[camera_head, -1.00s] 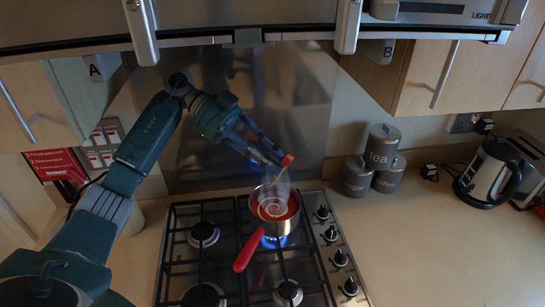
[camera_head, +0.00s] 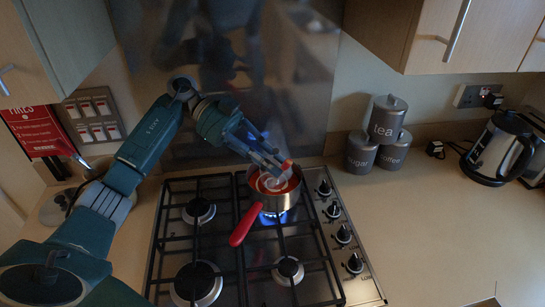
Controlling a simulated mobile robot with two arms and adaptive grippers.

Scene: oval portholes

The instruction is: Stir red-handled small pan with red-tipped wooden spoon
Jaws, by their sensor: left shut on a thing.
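The small pan (camera_head: 284,200) with a red handle (camera_head: 244,224) sits on the lit back right burner, blue flame under it. Red contents with a pale swirl and steam show inside. My left gripper (camera_head: 276,164) is over the pan from the upper left, shut on the wooden spoon, whose red tip (camera_head: 287,165) shows by the fingertips. The rest of the spoon is mostly hidden by the gripper and steam. My right gripper is not in view.
The gas hob (camera_head: 200,240) has black grates and other burners, with knobs (camera_head: 343,234) along its right side. Grey canisters (camera_head: 388,120) stand right of the hob, a kettle (camera_head: 497,150) farther right. The worktop (camera_head: 420,220) between is mostly clear. Cupboards hang above.

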